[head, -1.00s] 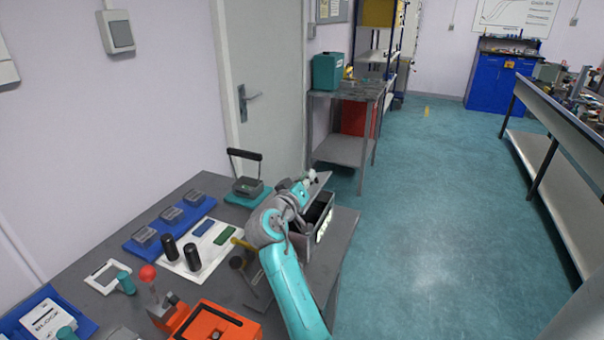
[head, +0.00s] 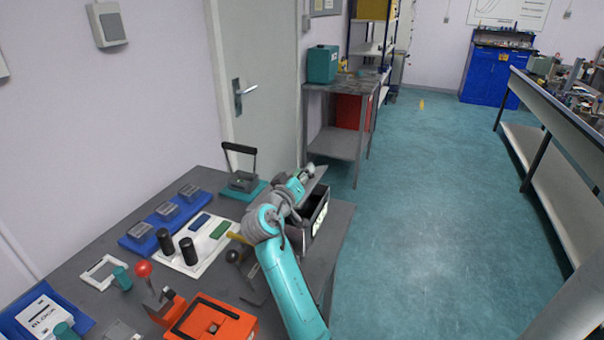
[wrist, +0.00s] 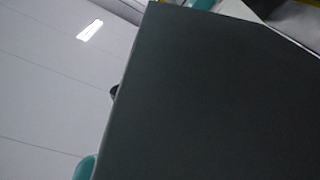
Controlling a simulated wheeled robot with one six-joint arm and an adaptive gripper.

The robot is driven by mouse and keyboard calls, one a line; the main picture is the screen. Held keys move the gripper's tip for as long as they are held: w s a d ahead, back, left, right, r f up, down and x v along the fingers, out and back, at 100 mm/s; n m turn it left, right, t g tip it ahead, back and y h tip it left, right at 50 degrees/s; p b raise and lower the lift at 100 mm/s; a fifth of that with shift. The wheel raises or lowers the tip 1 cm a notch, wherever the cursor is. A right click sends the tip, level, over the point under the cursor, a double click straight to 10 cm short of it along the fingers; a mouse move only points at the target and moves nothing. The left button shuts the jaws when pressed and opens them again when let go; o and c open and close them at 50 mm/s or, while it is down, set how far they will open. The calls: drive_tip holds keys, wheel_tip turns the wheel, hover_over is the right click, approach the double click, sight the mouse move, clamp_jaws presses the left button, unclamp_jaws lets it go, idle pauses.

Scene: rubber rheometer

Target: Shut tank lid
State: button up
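The tank (head: 319,214) is a dark open-topped box with a pale label on its side, standing at the right end of the bench. Its grey lid (head: 314,182) is raised and tilted, and the dark inside of the tank shows below it. My gripper (head: 308,171) is at the far upper edge of the lid, too small to show its fingers clearly; I cannot tell whether it touches. In the wrist view a large dark grey flat panel (wrist: 215,100), apparently the lid, fills most of the picture close up. Teal parts show at its edges.
Left of my arm are a white tray (head: 190,262), a yellow-handled tool (head: 240,239) and an orange box (head: 212,322). Open floor (head: 420,230) lies to the right.

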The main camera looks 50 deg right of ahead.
drive_tip(key=v, duration=1.2)
